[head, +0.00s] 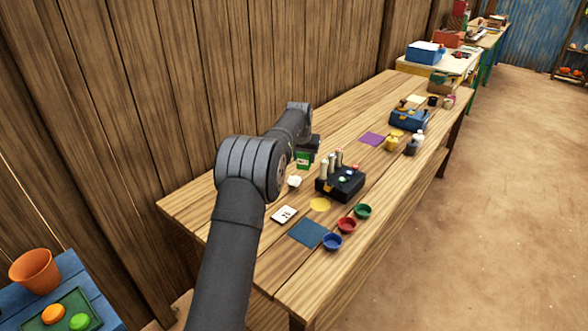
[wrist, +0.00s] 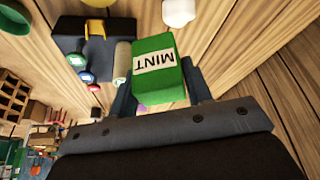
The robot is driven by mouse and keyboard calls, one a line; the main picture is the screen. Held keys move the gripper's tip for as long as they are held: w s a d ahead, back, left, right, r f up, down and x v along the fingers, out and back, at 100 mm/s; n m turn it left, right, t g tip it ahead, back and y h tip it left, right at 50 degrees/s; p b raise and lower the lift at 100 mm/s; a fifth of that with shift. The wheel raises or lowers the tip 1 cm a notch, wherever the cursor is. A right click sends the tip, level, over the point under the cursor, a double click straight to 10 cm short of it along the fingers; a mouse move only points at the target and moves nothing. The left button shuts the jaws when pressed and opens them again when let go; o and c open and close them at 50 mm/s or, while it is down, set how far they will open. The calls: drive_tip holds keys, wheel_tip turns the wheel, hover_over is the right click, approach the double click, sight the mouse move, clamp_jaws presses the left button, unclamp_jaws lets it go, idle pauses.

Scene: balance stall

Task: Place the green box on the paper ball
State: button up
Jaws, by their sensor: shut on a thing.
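The green box (head: 303,158) is in my gripper (head: 308,150), just behind the paper ball in the head view. In the wrist view the green box (wrist: 160,72) shows a pale label reading MINT, upside down, and sits between the two fingers of my gripper (wrist: 160,88). The gripper is shut on it. The paper ball (head: 294,181) is a small white crumpled lump on the wooden table. It also shows in the wrist view (wrist: 178,12) at the top, apart from the box. I cannot tell how high the box is held.
A black block with upright pegs (head: 341,184) stands right of the ball. A white card (head: 284,215), yellow disc (head: 320,204), blue mat (head: 307,233) and red bowl (head: 347,224) lie nearer the front. A purple sheet (head: 371,139) lies farther back.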

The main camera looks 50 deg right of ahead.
drive_tip(key=w+f, duration=0.1)
drive_tip(key=w, duration=0.2)
drive_tip(key=w+f, duration=0.1)
drive_tip(key=shift+w+f, duration=0.25)
drive_tip(key=shift+f, duration=2.05)
drive_tip(key=shift+f, duration=0.15)
drive_tip(key=o, duration=1)
drive_tip(key=v, duration=1.2)
